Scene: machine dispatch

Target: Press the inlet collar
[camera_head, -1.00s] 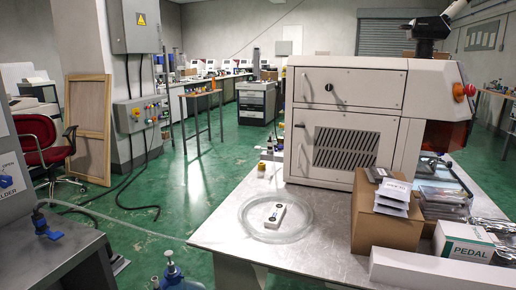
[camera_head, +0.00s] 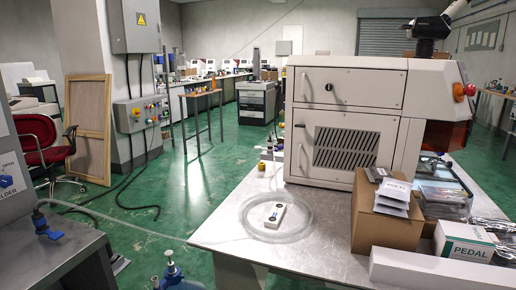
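Neither of my grippers is in the head view. No part is clearly recognisable as the inlet collar. A small blue and dark fitting (camera_head: 44,225) stands on the grey bench (camera_head: 40,262) at the left. A coil of clear tubing (camera_head: 246,229) lies on the metal table (camera_head: 222,232), around a small white device (camera_head: 275,215). A pale hose (camera_head: 125,227) runs between the bench and the table.
A large beige machine (camera_head: 345,92) stands on the table. A cardboard box (camera_head: 375,232), a PEDAL carton (camera_head: 462,240) and a long white box (camera_head: 430,272) crowd the table's right side. A red chair (camera_head: 38,140) and dark cables (camera_head: 120,190) are at the left. Green floor is open mid-view.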

